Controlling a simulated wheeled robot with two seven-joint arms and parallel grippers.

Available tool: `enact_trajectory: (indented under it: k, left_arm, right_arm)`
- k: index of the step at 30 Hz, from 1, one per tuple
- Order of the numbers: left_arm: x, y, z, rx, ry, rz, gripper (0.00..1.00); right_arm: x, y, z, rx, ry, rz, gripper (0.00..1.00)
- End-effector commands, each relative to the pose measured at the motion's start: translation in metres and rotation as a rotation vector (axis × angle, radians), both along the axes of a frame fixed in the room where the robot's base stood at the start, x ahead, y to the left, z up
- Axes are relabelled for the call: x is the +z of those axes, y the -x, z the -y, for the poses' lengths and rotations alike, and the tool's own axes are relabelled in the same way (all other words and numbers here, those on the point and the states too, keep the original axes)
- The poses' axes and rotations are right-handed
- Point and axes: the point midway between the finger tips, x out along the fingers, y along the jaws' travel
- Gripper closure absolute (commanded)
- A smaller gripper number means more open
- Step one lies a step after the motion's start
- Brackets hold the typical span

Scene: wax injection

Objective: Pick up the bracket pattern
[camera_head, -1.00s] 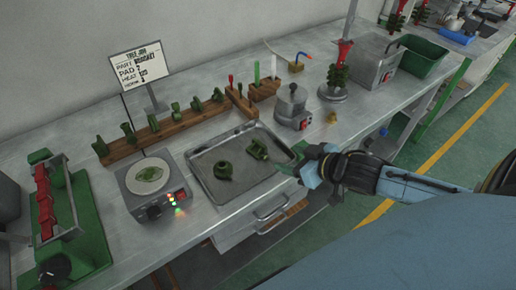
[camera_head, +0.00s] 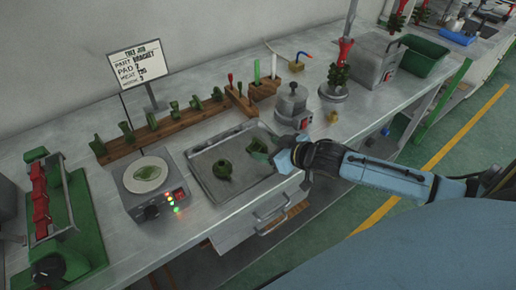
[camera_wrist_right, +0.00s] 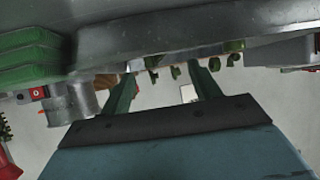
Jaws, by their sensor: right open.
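My right gripper (camera_head: 274,151) is at the tray's right edge, just beside the blockier piece and partly covering that area. In the right wrist view its two green fingers (camera_wrist_right: 163,84) stand apart with nothing clearly between them. My left gripper is not in view.
A wooden rack (camera_head: 160,132) of green patterns stands behind the tray. A scale-like hot plate (camera_head: 150,174) with lit indicators is left of it. A grey pot (camera_head: 292,103) stands close behind my right gripper.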

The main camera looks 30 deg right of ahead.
Motion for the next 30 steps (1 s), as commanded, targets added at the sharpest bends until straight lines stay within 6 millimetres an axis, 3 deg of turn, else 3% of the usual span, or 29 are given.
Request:
enact_trajectory:
  k: [9,19,30]
  left_arm:
    - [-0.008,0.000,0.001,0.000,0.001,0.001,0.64]
    - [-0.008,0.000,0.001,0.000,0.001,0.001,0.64]
    - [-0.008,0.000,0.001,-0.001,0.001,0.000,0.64]
  right_arm:
    - [-0.023,-0.033,-0.011,-0.001,0.000,0.002,0.38]
    - [-0.025,-0.036,-0.012,0.000,0.001,0.001,0.39]
    - [-0.025,-0.036,-0.012,0.000,0.001,0.001,0.86]
